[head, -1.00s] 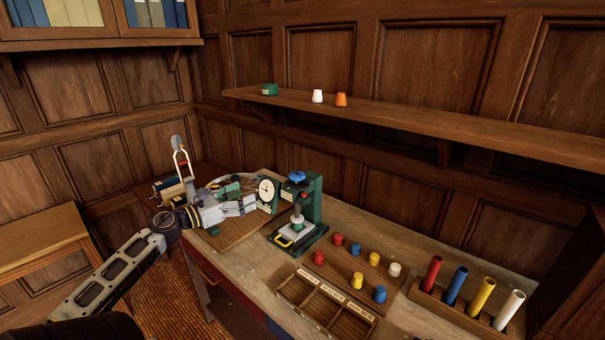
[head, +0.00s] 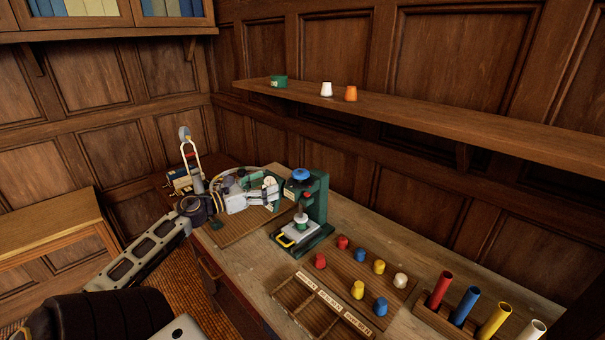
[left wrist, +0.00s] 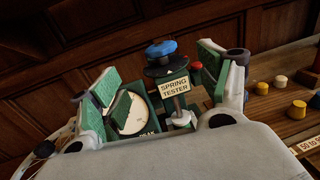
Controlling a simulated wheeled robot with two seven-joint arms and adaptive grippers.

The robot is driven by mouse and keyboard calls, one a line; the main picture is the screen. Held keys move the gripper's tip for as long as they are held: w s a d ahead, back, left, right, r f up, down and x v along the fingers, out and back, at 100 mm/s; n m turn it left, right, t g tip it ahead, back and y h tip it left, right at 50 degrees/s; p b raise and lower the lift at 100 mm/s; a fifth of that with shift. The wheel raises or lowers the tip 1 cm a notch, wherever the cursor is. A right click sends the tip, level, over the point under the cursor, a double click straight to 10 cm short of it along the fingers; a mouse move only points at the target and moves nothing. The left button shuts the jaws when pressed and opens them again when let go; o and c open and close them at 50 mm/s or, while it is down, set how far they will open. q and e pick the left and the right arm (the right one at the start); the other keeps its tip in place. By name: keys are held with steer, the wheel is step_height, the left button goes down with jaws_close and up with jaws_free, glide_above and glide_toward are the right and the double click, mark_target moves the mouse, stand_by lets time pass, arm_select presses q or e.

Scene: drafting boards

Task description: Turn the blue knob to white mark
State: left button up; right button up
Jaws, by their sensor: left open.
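The blue knob (head: 302,175) sits on top of the green spring tester (head: 317,205) on the bench. In the left wrist view the blue knob (left wrist: 161,49) is above the "SPRING TESTER" label, on a dark disc. I cannot make out a white mark at this size. My left gripper (head: 273,190) is open and empty, just left of the tester's head. In the left wrist view its green-padded fingers (left wrist: 160,75) stand wide apart, with the knob between them in the picture but farther off. I cannot see contact. My right gripper is not in view.
A dial gauge (left wrist: 130,113) shows behind the left finger. Right of the tester are a board with several coloured pegs (head: 380,268), a compartment tray (head: 296,295) and upright coloured tubes (head: 465,305). A wall shelf (head: 420,118) runs above. Bare bench lies behind the peg board.

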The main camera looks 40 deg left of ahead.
arm_select(q)
steer(key=shift+s, duration=0.1)
steer(key=p, duration=0.1)
glide_toward(301, 172)
steer(key=shift+x, duration=1.35)
steer(key=shift+f+p+x, duration=0.2)
steer(key=shift+p+x, duration=0.5)
steer(key=shift+x, duration=2.9)
steer(key=shift+a, duration=0.1)
steer(key=c, duration=1)
steer(key=shift+c, duration=0.2)
steer(key=shift+y, duration=0.3)
